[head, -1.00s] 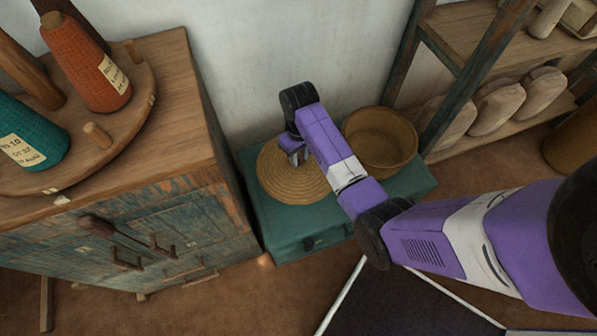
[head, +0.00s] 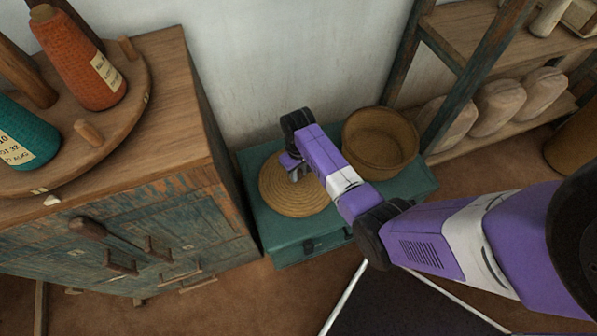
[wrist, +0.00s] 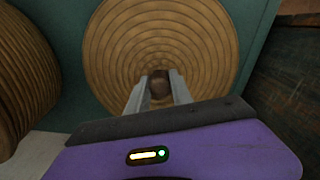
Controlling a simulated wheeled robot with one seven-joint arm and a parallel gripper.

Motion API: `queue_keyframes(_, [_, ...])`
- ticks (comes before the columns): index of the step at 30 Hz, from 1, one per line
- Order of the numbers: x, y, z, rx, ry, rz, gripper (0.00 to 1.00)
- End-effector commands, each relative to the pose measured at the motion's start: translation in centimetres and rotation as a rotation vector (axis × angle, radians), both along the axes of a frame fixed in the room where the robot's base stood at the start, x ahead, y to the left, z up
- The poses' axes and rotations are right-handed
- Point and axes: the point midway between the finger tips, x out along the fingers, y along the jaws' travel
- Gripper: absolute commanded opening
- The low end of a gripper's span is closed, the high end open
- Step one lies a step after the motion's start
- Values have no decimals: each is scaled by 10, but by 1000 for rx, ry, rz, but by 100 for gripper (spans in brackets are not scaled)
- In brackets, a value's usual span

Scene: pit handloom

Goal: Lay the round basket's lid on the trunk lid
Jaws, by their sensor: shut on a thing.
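The round basket's lid (head: 290,200) is a coiled straw disc at the left of the teal trunk lid (head: 395,192). It looks flat on the trunk lid or very close above it; I cannot tell which. My gripper (head: 296,175) is over the lid's middle, pointing down. In the wrist view my gripper (wrist: 158,88) is shut on the lid's brown knob (wrist: 159,88), and the coiled lid (wrist: 160,35) spreads out around it. The open round basket (head: 380,143) stands on the trunk to the right of the lid, its inside empty.
A worn wooden cabinet (head: 120,190) stands close at the left, with thread cones (head: 75,60) on top. A shelf rack (head: 470,60) is at the right behind the trunk. The white wall is behind. Some bare trunk lid shows in front of the basket.

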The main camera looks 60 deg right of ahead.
Motion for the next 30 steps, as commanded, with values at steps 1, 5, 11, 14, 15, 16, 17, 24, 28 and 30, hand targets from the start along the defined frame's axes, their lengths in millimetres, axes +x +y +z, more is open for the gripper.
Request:
queue_keyframes(1, [0, 0, -2, 0, 0, 0, 0])
queue_keyframes(5, [0, 0, -3, 0, 1, 0, 43])
queue_keyframes(11, [0, 0, -2, 0, 1, 0, 49])
queue_keyframes(14, [0, 0, -2, 0, 0, 0, 49])
queue_keyframes(15, [0, 0, -2, 0, 0, 0, 49])
queue_keyframes(16, [0, 0, -1, 0, 0, 0, 49])
queue_keyframes(17, [0, 0, 1, 0, 0, 0, 49])
queue_keyframes(24, [0, 0, 36, -2, -3, 1, 49])
queue_keyframes(28, [0, 0, 64, -2, -3, 0, 49])
queue_keyframes(30, [1, 0, 78, -2, -3, 0, 49])
